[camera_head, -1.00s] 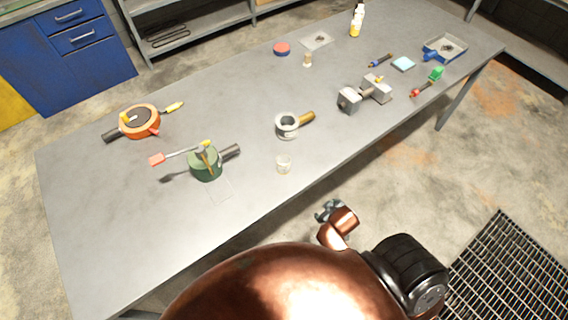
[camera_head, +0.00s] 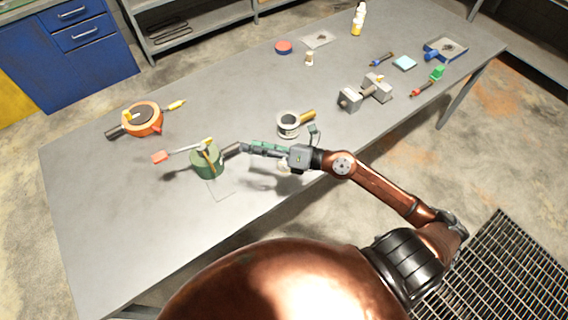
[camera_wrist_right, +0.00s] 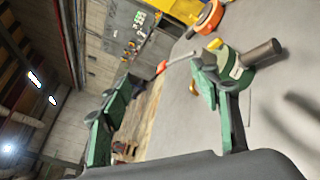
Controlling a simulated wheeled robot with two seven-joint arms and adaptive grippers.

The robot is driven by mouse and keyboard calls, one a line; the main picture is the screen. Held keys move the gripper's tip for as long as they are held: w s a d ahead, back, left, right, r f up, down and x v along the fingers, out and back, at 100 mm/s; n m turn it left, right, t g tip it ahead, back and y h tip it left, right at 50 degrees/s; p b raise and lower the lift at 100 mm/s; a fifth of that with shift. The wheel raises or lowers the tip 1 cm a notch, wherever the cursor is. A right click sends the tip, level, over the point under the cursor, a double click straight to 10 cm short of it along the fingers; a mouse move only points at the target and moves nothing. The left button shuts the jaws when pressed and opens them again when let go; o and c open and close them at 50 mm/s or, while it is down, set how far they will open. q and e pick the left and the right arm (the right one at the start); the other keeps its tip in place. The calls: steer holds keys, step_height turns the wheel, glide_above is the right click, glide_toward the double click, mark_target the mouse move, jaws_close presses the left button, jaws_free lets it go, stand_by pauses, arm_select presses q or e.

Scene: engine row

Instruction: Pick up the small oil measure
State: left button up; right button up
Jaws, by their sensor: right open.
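A green round pot (camera_head: 207,162) with a dark handle (camera_head: 232,150) stands on the grey table; I cannot tell if it is the oil measure. A tool with a red end (camera_head: 160,156) lies across its top. A smaller grey-white cup (camera_head: 288,126) with a brass handle stands to its right. My right gripper (camera_head: 247,149) is open and empty, its fingertips close to the pot's dark handle. In the right wrist view the green pot (camera_wrist_right: 232,72) and handle (camera_wrist_right: 262,53) lie beyond the right-hand finger. My left gripper is not in view.
An orange round pot (camera_head: 143,118) stands at the back left of the grey table (camera_head: 110,220). A small clear cup is mostly hidden behind my right gripper. Grey metal blocks (camera_head: 350,98) and a blue tray (camera_head: 430,54) stand to the right. The table's front left is clear.

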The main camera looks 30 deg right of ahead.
step_height(320, 180, down, 6)
steer(key=n+g+h, duration=0.1)
steer(key=n+g, duration=0.2)
steer(key=n+g+h, duration=0.3)
steer(key=g+h, duration=0.1)
steer(key=h, duration=0.3)
glide_toward(284, 161)
steer(key=shift+s+a+r, duration=0.25)
steer(key=shift+s+a, duration=0.05)
steer(key=shift+a, duration=0.2)
steer(key=shift+s+a+r, duration=0.25)
steer(key=shift+s+a, duration=0.1)
steer(key=shift+a, duration=0.1)
steer(key=shift+w+f, duration=0.2)
steer(key=shift+f, duration=0.15)
steer(key=x, duration=0.6)
steer(key=shift+w+a+f+p, duration=0.1)
steer(key=shift+w+f+p, duration=0.15)
steer(key=shift+w, duration=0.2)
steer(key=shift+c, duration=0.3)
steer(key=c, duration=1.2)
steer(key=shift+r, duration=0.15)
